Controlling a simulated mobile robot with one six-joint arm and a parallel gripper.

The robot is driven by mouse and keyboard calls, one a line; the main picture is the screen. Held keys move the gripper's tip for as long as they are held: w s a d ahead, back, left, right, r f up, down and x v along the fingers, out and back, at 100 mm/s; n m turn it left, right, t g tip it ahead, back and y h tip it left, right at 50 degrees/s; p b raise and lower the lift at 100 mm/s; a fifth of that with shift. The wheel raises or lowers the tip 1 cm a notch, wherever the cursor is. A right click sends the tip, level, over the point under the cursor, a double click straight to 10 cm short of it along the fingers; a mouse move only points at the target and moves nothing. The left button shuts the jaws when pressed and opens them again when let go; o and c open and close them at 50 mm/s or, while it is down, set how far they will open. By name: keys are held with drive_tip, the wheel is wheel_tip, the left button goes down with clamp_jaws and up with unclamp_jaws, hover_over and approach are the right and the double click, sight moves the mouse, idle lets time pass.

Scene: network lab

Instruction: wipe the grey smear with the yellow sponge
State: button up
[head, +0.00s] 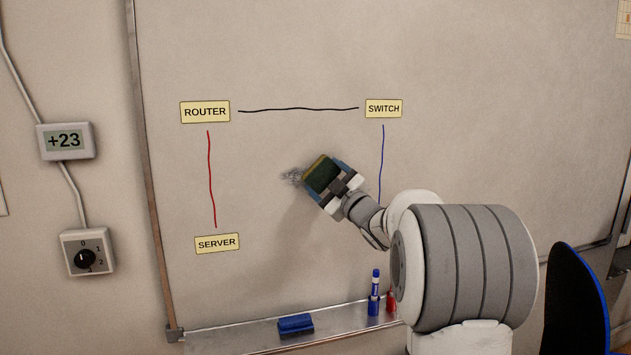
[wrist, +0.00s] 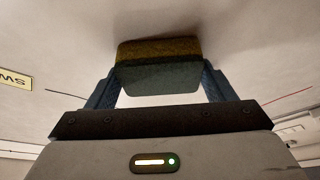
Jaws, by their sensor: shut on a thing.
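The yellow sponge (head: 322,174) with a dark green side is held between the blue fingers of my gripper (head: 333,181). In the wrist view the sponge (wrist: 158,66) sits between both fingertips (wrist: 160,84), its yellow side towards the whiteboard. It is at or very near the board surface; I cannot tell whether it touches. The grey smear (head: 291,176) shows just left of the sponge in the head view. Part of the smear may be hidden behind the sponge.
The whiteboard (head: 300,220) carries ROUTER (head: 205,112), SWITCH (head: 384,108) and SERVER (head: 217,243) labels, joined by a black line (head: 298,109), a red line (head: 211,180) and a blue line (head: 382,160). Below, the tray (head: 245,338) holds a blue eraser (head: 296,324) and markers (head: 374,293).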

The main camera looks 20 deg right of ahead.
drive_tip(key=shift+d+f, duration=0.1)
drive_tip(key=shift+d, duration=0.55)
drive_tip(key=shift+a+b, duration=4.05)
drive_tip(key=shift+a, duration=1.7)
drive_tip(key=shift+d+p, duration=0.3)
drive_tip(key=shift+d, duration=0.3)
drive_tip(key=shift+d+p, duration=1)
drive_tip(key=shift+d, duration=4.1)
drive_tip(key=shift+a, duration=0.1)
drive_tip(key=shift+a+b, duration=2.85)
drive_tip(key=shift+a, duration=2.8)
drive_tip(key=shift+s, duration=0.1)
